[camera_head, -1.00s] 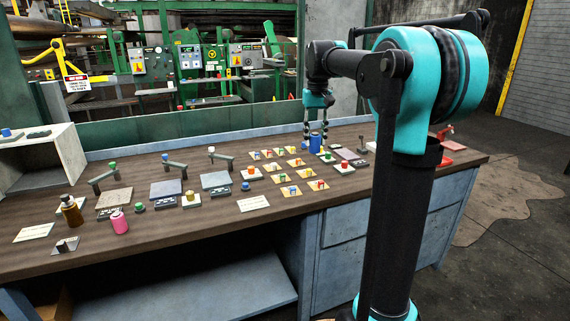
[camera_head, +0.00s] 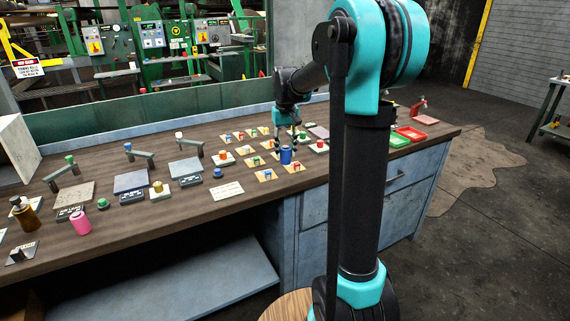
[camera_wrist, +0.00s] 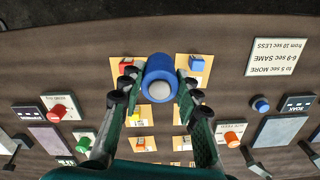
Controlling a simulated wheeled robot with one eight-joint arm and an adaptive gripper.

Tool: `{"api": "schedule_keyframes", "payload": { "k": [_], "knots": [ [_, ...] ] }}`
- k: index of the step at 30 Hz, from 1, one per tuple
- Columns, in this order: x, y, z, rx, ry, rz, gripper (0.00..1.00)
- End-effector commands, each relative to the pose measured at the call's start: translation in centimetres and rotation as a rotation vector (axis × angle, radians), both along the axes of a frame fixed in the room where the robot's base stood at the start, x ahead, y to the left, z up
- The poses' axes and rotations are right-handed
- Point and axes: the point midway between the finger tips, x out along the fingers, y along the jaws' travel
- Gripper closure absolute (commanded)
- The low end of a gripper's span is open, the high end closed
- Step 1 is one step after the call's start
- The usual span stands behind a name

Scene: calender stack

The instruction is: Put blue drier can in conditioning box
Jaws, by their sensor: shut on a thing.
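The blue drier can (camera_head: 286,155) is a short blue cylinder. In the wrist view it shows end-on, with a pale round centre (camera_wrist: 158,88). My gripper (camera_head: 286,146) is shut on it, one finger on each side; the fingers also show in the wrist view (camera_wrist: 155,97). The can is over the card area near the front of the bench, and I cannot tell its exact height.
Several small cards with coloured pieces (camera_head: 264,175) lie around the can. Red and green trays (camera_head: 410,133) are at the right end. Bare wood (camera_head: 150,228) shows along the front.

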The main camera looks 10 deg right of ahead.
Motion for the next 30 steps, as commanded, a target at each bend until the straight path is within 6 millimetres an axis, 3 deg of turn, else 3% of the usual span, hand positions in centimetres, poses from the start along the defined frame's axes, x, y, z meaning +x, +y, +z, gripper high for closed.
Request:
{"api": "schedule_keyframes", "payload": {
  "k": [16,27,28,30],
  "knots": [
    [0.0,0.0,-5.5,0.000,0.000,0.000,0.98],
    [0.0,0.0,-6.0,0.000,0.000,0.000,0.98],
    [0.0,0.0,-5.9,0.000,0.000,0.000,0.65],
    [0.0,0.0,-5.9,0.000,0.000,0.000,0.56]
  ]
}}
